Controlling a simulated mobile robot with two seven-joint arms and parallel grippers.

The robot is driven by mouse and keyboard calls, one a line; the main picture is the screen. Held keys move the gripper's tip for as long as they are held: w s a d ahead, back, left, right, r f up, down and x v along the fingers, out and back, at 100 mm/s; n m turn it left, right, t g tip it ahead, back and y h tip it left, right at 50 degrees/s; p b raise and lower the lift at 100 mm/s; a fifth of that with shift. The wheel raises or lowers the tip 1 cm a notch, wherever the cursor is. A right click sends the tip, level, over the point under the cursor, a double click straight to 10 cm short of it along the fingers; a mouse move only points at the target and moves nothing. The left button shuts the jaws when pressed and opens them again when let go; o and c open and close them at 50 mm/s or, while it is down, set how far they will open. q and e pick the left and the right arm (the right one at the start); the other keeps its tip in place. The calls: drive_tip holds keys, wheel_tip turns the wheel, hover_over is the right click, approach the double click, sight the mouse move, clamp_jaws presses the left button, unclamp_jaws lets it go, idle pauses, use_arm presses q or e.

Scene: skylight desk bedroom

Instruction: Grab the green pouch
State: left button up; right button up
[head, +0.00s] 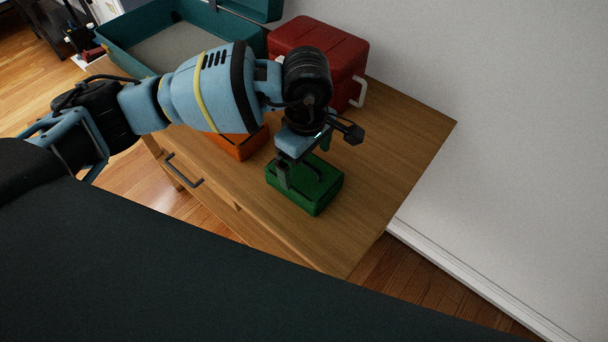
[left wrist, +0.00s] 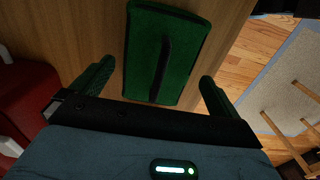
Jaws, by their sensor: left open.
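The green pouch (head: 318,194) lies on the wooden dresser top near its front edge in the head view. In the left wrist view the pouch (left wrist: 184,62) shows from above, with a dark strap-like strip along its middle. My left gripper (head: 302,174) is over the pouch, pointing down, and hides part of it. In the left wrist view the fingers of my left gripper (left wrist: 154,84) are apart, one at each side of the pouch's near end, with nothing between them gripped. I cannot tell whether the fingers touch it. My right gripper is not in view.
A red box (head: 328,52) with a white handle stands behind on the dresser (head: 408,128). An orange box (head: 240,144) is left of the pouch, partly behind my arm. An open teal case (head: 140,30) is at the back left. The dresser's right side is clear, beside the wall.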

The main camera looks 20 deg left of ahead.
sight(304, 170)
use_arm(q)
drive_tip(key=f, duration=0.3)
drive_tip(key=shift+w+a+f, duration=0.1)
drive_tip(key=shift+a+f, duration=0.2)
drive_tip(key=shift+f, duration=0.6)
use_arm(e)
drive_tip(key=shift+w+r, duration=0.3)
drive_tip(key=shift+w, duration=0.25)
use_arm(q)
drive_tip(key=shift+c, duration=0.4)
drive_tip(key=c, duration=0.6)
drive_tip(key=shift+c, duration=0.2)
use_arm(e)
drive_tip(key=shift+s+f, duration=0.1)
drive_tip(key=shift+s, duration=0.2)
use_arm(q)
drive_tip(key=shift+r, duration=0.1)
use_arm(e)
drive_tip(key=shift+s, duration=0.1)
